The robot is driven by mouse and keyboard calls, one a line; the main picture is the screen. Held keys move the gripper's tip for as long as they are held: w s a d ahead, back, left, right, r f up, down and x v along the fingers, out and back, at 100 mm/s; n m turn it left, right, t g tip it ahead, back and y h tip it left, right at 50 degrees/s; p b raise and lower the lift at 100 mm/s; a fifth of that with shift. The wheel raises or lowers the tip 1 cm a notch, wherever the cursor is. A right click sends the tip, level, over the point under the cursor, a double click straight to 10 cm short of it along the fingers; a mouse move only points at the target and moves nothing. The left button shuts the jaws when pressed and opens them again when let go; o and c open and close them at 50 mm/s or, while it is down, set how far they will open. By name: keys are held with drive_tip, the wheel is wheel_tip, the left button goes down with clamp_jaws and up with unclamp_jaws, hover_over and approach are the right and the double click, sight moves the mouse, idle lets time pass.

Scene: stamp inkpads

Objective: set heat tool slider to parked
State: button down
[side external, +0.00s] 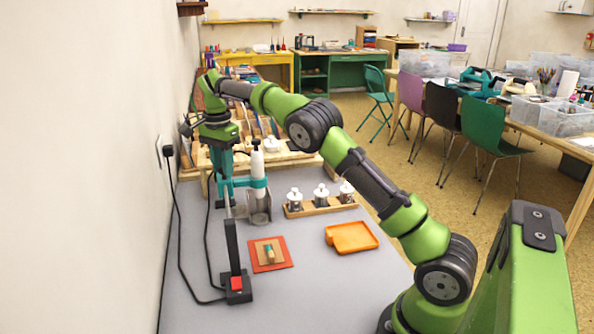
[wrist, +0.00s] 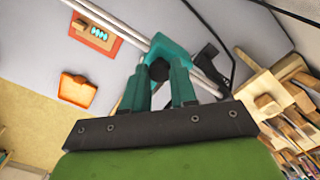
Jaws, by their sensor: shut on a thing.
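The heat tool (side external: 257,163) is a grey-white cylinder held upright in a teal bracket (side external: 258,183) above a silver cup-like holder (side external: 259,210). The bracket joins a slim silver rail (side external: 227,204) near the wall. A black post (side external: 232,245) stands on a base with a red block (side external: 237,283). My gripper (side external: 225,184) points down at the rail end of the bracket. The slider's end marks cannot be read.
Wooden racks (wrist: 275,95) stand nearby. Black cables (side external: 178,240) run along the wall. The grey front tabletop (side external: 320,295) is clear.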

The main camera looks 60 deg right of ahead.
drive_tip(key=shift+w+d+r, duration=0.1)
drive_tip(key=shift+w+d, duration=0.7)
drive_tip(key=c, duration=0.9)
unclamp_jaws()
